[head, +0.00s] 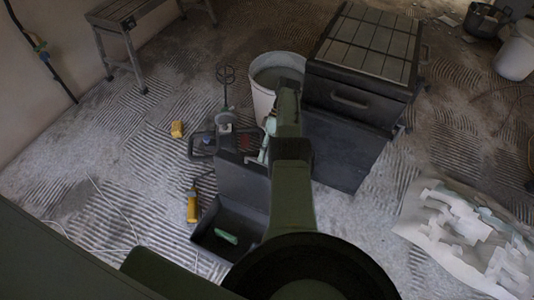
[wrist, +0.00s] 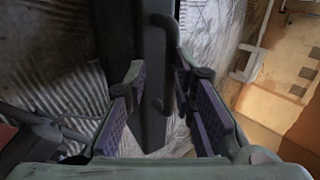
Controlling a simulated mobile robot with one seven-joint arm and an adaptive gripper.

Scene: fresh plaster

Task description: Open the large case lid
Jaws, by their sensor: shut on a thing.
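A dark open case (head: 205,232) sits on the floor, lower middle of the head view. Its lid (head: 243,180) stands raised at the back, tilted up from the box. A green object (head: 227,237) lies inside. My gripper (head: 266,147) is at the lid's upper right edge, partly hidden by my arm. In the wrist view, my gripper's purple-padded fingers (wrist: 163,108) straddle a dark panel (wrist: 153,65), which I take to be the lid, with a curved handle (wrist: 163,62) on its right side. The exact contact is hard to see. The jaws are shut on it.
A large dark chest (head: 345,150) with a ribbed top and front handle stands behind right. A white bucket (head: 263,103), a mixer (head: 224,122) and yellow tools (head: 192,208) are close by. A crumpled sheet (head: 465,235) lies right. Floor at left is mostly clear.

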